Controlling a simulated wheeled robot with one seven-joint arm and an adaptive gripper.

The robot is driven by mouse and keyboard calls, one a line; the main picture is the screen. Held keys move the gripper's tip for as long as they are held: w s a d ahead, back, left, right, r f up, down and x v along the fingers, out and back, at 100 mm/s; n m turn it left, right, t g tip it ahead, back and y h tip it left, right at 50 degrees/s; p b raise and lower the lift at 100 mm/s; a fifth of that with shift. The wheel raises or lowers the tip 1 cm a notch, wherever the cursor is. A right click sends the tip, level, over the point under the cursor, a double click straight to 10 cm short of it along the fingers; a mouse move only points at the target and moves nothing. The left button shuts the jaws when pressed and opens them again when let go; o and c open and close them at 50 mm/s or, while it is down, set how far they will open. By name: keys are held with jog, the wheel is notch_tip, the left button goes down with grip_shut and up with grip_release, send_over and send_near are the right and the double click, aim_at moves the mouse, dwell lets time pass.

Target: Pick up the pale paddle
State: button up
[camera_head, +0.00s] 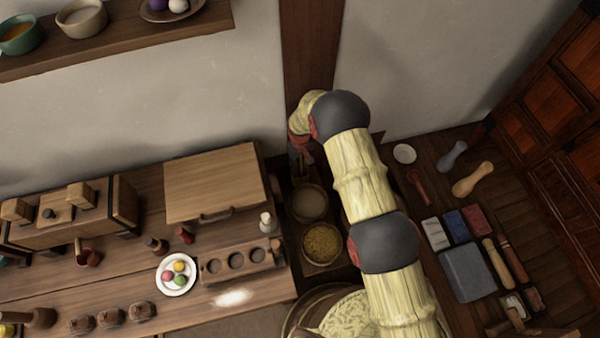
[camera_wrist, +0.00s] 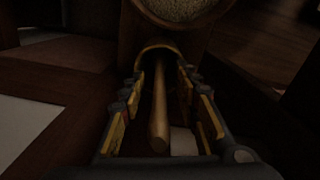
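My gripper (camera_wrist: 163,125) points down beside the wall post, at the far end of my arm. In the wrist view its two fingers stand apart, with a pale wooden rod (camera_wrist: 158,115) lengthwise between them. Gaps show on both sides of the rod, so it does not look gripped. I cannot tell whether this rod is the pale paddle's handle. A small pale block (camera_wrist: 183,142) shows beside the rod's near end. In the head view my gripper (camera_head: 299,155) is small and partly hidden by the arm. A pale tan paddle-shaped piece (camera_head: 472,180) lies on the right-hand surface.
Two bowls, one of pale flour (camera_head: 309,203) and one of yellow grain (camera_head: 322,244), stand close by my gripper. A wooden bench (camera_head: 120,285) with a box and dishes is at left. A grey paddle (camera_head: 453,155), red spoon (camera_head: 419,186) and blocks lie at right.

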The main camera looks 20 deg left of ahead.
jog(key=c, duration=0.8)
grip_shut()
